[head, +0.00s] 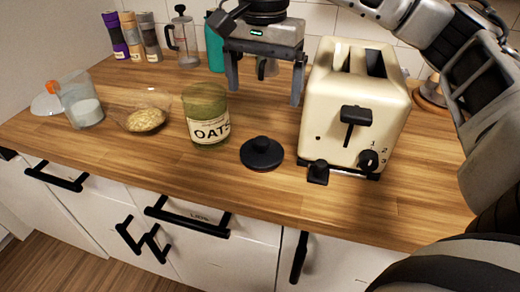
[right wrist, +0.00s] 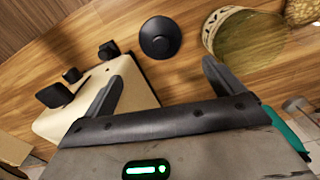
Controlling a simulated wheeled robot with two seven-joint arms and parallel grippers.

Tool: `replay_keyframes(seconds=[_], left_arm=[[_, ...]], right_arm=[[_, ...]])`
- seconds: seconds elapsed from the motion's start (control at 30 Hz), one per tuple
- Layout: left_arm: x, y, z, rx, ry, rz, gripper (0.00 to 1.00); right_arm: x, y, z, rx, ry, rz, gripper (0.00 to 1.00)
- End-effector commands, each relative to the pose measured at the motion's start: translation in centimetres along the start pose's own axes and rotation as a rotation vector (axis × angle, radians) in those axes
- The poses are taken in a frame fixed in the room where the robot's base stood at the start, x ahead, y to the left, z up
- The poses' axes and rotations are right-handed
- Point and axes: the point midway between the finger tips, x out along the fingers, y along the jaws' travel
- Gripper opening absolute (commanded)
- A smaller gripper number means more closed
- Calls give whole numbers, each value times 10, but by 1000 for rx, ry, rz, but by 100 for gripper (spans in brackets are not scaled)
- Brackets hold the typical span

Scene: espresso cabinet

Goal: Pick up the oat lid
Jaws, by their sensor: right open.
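The oat lid (head: 262,154) is a black round disc with a knob, lying flat on the wooden counter between the oats jar and the toaster. It also shows in the right wrist view (right wrist: 160,38), ahead of the fingers. The glass oats jar (head: 207,117) stands open, left of the lid; it also shows in the right wrist view (right wrist: 245,38). My right gripper (head: 264,88) is open and empty, above the counter behind the lid, with its fingers pointing down. In the right wrist view its fingertips (right wrist: 162,72) are spread apart, not touching the lid. My left gripper is not in view.
The cream toaster (head: 355,105) stands close to the right of the lid and of my right gripper. A glass bowl of oats (head: 146,119) and a measuring cup (head: 82,100) stand at the left. A French press (head: 185,42) and a teal container (head: 215,50) stand behind.

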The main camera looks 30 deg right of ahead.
Motion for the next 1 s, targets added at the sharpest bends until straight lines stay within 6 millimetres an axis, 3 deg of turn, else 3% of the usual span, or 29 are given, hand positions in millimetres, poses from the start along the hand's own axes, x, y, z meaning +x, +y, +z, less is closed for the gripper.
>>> replay_keyframes(seconds=[0.33,0.63,0.9,1.0], left_arm=[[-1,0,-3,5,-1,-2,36],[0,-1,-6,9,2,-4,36],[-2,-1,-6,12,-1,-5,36],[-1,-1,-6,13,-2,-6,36]], right_arm=[[72,1,0,0,-2,5,93],[98,1,0,1,-2,4,93],[136,1,0,1,-3,4,93],[142,1,0,0,-2,2,93]])
